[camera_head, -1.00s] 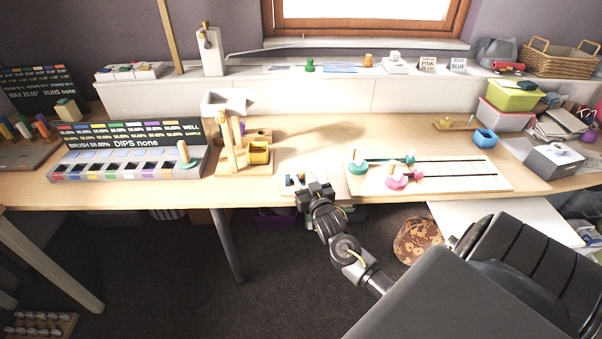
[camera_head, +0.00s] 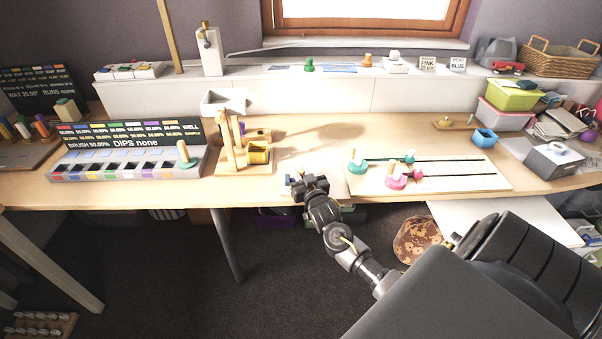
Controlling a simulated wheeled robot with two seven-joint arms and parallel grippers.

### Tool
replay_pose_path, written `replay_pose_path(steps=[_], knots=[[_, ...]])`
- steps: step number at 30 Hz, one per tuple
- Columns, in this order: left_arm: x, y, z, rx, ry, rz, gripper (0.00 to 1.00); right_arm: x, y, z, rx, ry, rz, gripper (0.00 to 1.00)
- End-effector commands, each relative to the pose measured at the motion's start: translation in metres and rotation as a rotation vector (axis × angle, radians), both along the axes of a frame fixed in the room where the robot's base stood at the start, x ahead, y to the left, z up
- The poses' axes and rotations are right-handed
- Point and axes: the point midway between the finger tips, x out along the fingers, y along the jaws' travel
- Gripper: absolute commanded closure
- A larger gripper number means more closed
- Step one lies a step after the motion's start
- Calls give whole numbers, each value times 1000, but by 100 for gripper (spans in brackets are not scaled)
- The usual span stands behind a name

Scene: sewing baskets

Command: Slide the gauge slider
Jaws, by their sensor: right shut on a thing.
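The gauge appears to be a small white plate (camera_head: 336,189) at the front edge of the table, left of the white board. My right gripper (camera_head: 302,185) reaches over it from the front and is shut on a small part there, apparently the gauge slider. The fingers and wrist cover the slider and most of the plate, so its exact setting is hidden. My left gripper is not in view.
A white board (camera_head: 460,183) with green and pink pegged discs lies just right of the gripper. A wooden stand (camera_head: 232,165) with a yellow cup is to the left. A dip tray (camera_head: 120,170) stands farther left. Bare tabletop lies behind the gauge.

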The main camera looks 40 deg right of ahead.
Motion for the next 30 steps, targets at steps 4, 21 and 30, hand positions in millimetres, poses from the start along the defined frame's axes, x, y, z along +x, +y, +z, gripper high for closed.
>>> replay_pose_path(steps=[4,21,30], knots=[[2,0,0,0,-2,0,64,0,0,0,0,0,0,100],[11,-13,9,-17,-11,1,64,-24,-32,-1,0,1,-6,100],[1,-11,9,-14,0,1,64,-22,-29,0,0,1,-2,61]])
